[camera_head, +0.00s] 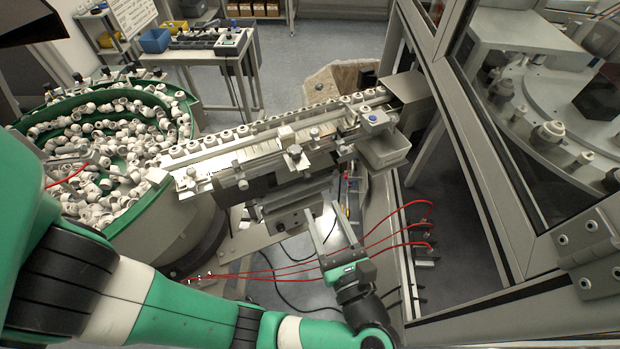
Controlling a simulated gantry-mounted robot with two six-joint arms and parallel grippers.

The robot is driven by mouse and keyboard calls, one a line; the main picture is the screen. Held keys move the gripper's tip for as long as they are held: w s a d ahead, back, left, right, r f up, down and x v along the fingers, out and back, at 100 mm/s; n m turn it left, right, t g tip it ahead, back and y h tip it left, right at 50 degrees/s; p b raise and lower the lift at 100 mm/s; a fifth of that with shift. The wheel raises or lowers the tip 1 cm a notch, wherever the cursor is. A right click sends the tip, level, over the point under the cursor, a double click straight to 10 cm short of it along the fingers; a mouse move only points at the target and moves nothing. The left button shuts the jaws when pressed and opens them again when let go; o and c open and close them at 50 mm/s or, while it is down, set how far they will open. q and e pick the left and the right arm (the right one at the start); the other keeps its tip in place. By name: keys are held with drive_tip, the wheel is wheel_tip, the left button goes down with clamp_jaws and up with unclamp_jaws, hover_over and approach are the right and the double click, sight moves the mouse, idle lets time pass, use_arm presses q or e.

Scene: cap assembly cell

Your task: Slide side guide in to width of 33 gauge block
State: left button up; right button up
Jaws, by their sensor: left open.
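A straight feed track (235,152) runs from the green bowl up to the right, with a row of white caps (240,131) along its far side. A metal side guide (250,165) with clamp knobs (294,151) lies along its near side. A small pale block (286,133) sits on the track near the middle; I cannot tell whether it is the 33 gauge block. A part with a blue top (375,117) is near the right end. My left gripper (321,210) is open and empty, in front of and below the track, apart from the guide. My right gripper is not in view.
A green bowl feeder (185,110) full of white caps stands at left. A grey bin (385,150) hangs below the track's right end. Red hoses (390,242) run around my left gripper. A framed glass enclosure (490,160) closes off the right side.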

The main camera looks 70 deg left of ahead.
sight(309, 180)
use_arm(q)
drive_tip(key=a+p, duration=0.1)
drive_tip(key=a, duration=0.9)
drive_tip(key=shift+a, duration=0.15)
drive_tip(key=shift+c, duration=0.3)
clamp_jaws()
idle(0.6)
